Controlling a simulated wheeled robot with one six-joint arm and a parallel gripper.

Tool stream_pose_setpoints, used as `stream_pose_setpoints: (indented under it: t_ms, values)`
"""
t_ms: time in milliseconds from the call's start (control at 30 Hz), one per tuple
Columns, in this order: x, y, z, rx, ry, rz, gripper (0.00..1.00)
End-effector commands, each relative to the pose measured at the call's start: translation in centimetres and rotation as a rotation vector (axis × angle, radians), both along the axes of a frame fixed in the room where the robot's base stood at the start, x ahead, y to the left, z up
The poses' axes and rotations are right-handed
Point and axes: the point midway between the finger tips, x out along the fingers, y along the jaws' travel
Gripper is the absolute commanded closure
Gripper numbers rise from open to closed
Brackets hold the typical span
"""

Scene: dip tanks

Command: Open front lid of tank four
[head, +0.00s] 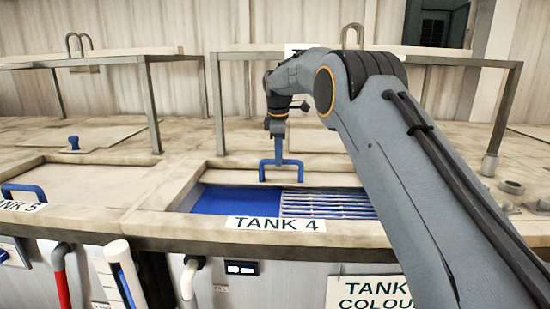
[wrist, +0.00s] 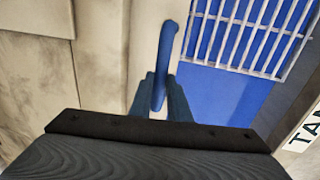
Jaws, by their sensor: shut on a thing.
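Tank four, marked by its TANK 4 label (head: 276,224), is open at the front. Blue shows inside (head: 235,200), with a pale barred rack (head: 325,204) on the right. The blue handle (head: 263,173) of the pale front lid (head: 235,172) is at the back edge of this opening. My gripper (head: 280,148) reaches down from above and is shut on the handle. In the wrist view, the handle (wrist: 166,45) stands between the two fingers (wrist: 160,95). The lid's far edges are hard to tell from the pale counter.
Tank five's lid, with its blue handle (head: 23,191), is at the left. A blue knob (head: 74,143) stands behind it. Metal frames (head: 152,105) rise behind the tanks. Pipes (head: 62,275) hang along the front. My arm covers the right side.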

Motion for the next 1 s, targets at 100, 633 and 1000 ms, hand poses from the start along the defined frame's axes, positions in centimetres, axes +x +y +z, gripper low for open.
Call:
stream_pose_setpoints:
  t_ms: [100,633,1000]
  values:
    - [0.1,-0.1,0.1,0.000,-0.002,-0.002,1.00]
    - [-0.1,0.3,0.3,0.001,-0.001,0.002,0.65]
    - [-1.1,0.3,5.3,0.001,-0.003,0.002,0.65]
